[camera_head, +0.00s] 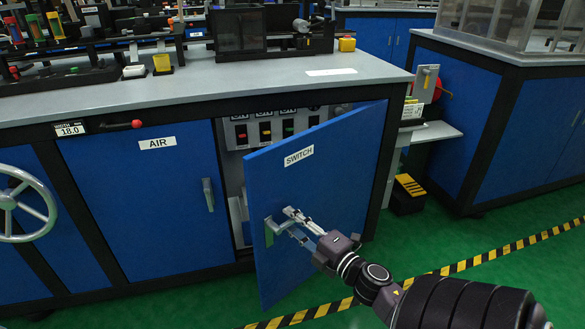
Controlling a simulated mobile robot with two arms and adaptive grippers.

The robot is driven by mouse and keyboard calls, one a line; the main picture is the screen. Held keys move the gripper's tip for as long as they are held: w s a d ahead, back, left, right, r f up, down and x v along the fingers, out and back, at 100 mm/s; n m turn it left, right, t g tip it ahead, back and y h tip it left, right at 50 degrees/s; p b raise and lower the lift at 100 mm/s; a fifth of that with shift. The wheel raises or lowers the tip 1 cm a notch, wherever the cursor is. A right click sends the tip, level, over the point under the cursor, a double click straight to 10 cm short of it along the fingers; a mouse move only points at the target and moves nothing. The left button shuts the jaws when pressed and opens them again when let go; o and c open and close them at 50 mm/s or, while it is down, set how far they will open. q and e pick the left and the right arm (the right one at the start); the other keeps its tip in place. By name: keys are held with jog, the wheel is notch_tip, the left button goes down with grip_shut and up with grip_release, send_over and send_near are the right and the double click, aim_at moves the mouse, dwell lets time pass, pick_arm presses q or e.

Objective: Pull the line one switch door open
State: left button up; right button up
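The blue SWITCH door (335,176) stands partly open, swung out from the cabinet front with its hinge side at the right. Its metal handle (272,234) is near the door's free left edge. My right gripper (291,222) reaches in from the lower right, with its fingers at the handle. A gap shows between the fingers, but whether they grip the handle is too small to tell. My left gripper is not in view.
Behind the door, a panel with several coloured switches (265,132) shows. The closed AIR door (140,210) is at the left, with a handwheel (22,207) beyond it. A yellow-topped black step (408,194) stands right of the cabinet. Green floor with a striped line lies in front.

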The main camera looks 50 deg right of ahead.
jog(key=s+a, duration=0.1)
jog(key=s, duration=1.1)
jog(key=shift+a, duration=0.1)
